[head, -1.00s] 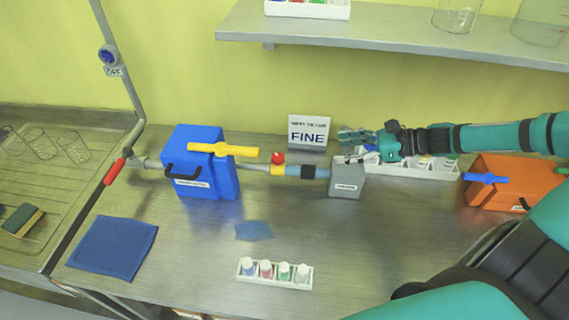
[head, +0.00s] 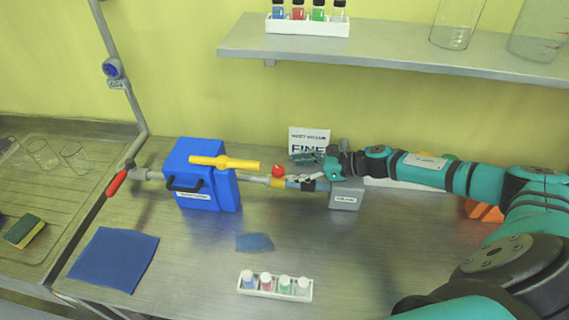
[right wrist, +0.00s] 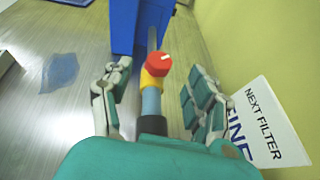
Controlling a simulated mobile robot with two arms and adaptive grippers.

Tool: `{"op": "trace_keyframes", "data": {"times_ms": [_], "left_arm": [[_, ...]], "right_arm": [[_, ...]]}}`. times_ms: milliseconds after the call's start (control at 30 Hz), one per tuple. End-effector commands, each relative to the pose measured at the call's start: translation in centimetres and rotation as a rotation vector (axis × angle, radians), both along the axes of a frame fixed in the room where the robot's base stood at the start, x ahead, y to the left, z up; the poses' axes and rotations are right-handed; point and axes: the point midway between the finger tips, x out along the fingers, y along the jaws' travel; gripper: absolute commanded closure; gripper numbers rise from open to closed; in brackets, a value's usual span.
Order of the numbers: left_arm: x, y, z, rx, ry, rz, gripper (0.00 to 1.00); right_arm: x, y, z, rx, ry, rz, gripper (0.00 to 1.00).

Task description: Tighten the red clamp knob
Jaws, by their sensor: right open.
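The red clamp knob (head: 278,171) sits on top of the yellow clamp fitting (head: 277,183), on the pipe between the blue box and the grey box. In the right wrist view the red knob (right wrist: 161,64) has a white mark on top and lies ahead, between the fingers. My right gripper (head: 299,168) is open, just right of the knob in the head view. Its two fingers (right wrist: 158,90) stand apart on either side of the pipe, and nothing is held. My left gripper is not in view.
A blue box (head: 225,190) with a yellow lever (head: 224,162) stands left of the knob. A grey box (head: 346,197) is under my right arm. A "FINE" sign (head: 309,137) stands behind. A vial rack (head: 275,291) and blue cloth (head: 113,259) lie in front.

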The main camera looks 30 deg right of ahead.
Motion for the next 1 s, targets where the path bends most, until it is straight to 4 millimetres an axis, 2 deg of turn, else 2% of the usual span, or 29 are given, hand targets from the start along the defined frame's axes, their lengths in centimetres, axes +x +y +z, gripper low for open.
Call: {"op": "trace_keyframes", "data": {"times_ms": [33, 267, 667, 1000], "left_arm": [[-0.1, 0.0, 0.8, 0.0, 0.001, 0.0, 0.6], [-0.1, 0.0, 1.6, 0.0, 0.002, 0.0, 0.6], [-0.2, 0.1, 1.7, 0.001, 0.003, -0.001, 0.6], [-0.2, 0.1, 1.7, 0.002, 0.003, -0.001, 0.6]], "right_arm": [[0.7, 0.8, 0.1, 0.003, -0.002, 0.002, 0.42], [2.5, 2.5, -1.4, 0.0, 0.0, 0.001, 0.42], [2.8, 2.9, -1.8, -0.002, 0.0, 0.002, 0.43], [2.8, 2.8, -1.8, -0.002, 0.001, 0.001, 0.88]]}}
